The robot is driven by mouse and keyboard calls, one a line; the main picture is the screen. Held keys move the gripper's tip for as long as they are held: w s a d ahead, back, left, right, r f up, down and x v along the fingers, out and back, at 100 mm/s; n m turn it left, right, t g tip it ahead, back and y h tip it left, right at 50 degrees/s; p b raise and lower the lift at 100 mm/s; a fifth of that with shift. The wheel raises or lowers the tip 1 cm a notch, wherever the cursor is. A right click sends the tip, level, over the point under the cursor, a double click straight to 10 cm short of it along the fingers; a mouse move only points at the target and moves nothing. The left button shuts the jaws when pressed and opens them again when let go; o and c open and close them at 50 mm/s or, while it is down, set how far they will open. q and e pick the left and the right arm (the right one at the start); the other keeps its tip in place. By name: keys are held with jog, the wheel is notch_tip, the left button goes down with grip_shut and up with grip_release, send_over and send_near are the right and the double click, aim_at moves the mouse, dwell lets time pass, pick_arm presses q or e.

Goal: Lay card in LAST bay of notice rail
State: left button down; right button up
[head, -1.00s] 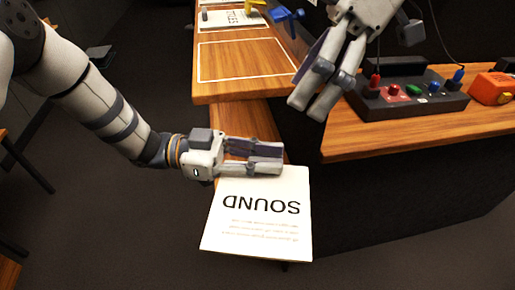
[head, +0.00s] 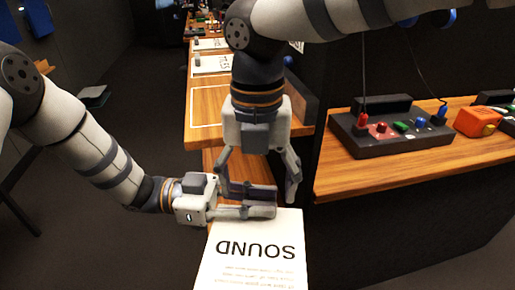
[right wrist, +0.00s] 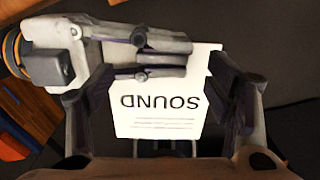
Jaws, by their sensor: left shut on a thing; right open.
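A white card (head: 252,250) printed "SOUND", upside down in the head view, is held by my left gripper (head: 262,200) at its far edge. The left gripper is shut on it. My right gripper (head: 257,190) is open, its fingers spread above and around the left gripper's fingers, near the card's held edge. In the right wrist view the card (right wrist: 160,118) lies between the right fingers, which look apart from it. The notice rail (head: 196,139) is a wooden strip with white outlined bays. Its near visible bay (head: 207,104) looks bare, partly hidden by my right arm.
Another printed card (head: 208,65) lies in a farther bay. To the right, a black control box (head: 400,143) with coloured knobs and an orange box (head: 477,122) stand on a wooden counter (head: 345,178). Dark floor lies open at the left.

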aim_at(257, 203)
jog(key=shift+f, duration=1.8)
jog(key=c, duration=1.2)
pick_arm(q)
jog(key=c, duration=1.4)
grip_release()
jog(key=shift+c, duration=0.2)
pick_arm(e)
jog(key=shift+c, duration=0.3)
